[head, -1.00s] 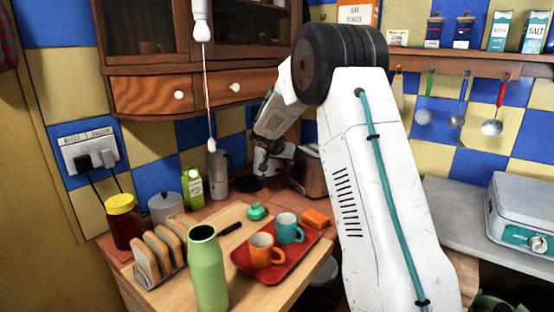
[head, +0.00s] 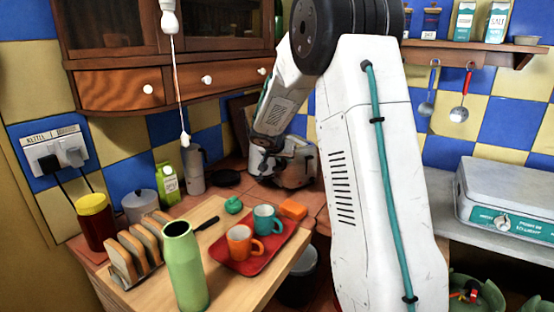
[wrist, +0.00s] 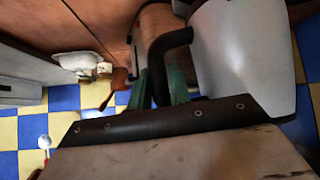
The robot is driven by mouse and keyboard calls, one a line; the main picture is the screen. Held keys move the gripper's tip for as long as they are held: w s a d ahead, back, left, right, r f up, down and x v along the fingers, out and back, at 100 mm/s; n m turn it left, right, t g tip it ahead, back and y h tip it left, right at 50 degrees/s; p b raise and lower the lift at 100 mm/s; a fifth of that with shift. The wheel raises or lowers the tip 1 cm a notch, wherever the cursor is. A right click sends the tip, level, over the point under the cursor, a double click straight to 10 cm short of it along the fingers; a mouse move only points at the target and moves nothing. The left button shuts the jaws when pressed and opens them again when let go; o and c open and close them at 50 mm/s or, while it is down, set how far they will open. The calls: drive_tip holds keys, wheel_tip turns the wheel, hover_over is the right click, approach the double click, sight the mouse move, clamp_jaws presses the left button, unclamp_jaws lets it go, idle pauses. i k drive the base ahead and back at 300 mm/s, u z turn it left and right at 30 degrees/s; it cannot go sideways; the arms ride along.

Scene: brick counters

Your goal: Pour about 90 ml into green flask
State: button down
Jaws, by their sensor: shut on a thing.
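The green flask (head: 186,268) stands upright and uncapped on the wooden board in the head view. A small green lid (head: 233,205) lies on the board behind it. My gripper (wrist: 162,82) is shut on the black handle (wrist: 170,45) of a pale grey vessel (wrist: 240,50) in the wrist view. The vessel's spout and contents are out of sight. In the head view my gripper (head: 268,160) is in front of the toaster, behind and to the right of the flask and well apart from it. The held vessel cannot be made out there.
A toast rack (head: 135,252) stands left of the flask. A red tray (head: 275,255) with an orange mug (head: 240,242) and a teal mug (head: 266,218) is to its right. A carton (head: 167,185), a moka pot (head: 195,170) and a toaster (head: 298,160) stand behind. A cord (head: 181,100) hangs above.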

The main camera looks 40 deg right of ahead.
sight(182, 258)
drive_tip(key=k, duration=1.5)
